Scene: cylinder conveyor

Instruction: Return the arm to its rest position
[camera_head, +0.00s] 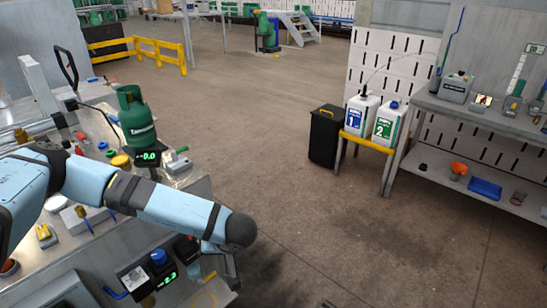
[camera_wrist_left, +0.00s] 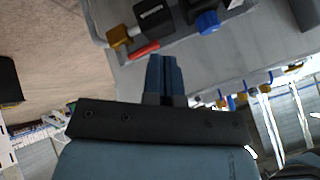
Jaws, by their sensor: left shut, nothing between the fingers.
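My left arm (camera_head: 140,195) comes in from the left in the head view and reaches over the workbench toward its front right edge. Its lower end hangs past the dark joint, and the fingers cannot be made out there. In the left wrist view my left gripper (camera_wrist_left: 163,76) has its two blue-grey fingers together with nothing between them. A green gas cylinder (camera_head: 137,118) stands upright on a scale (camera_head: 148,158) with a lit green display, behind the arm and apart from it. My right gripper is not in view.
The workbench (camera_head: 62,255) holds small tools and a second lit display (camera_head: 167,277) close below the arm. A black bin (camera_head: 325,136), two white canisters (camera_head: 361,115) on a yellow stand and a grey shelf bench (camera_head: 470,112) stand at the right. The middle floor is clear.

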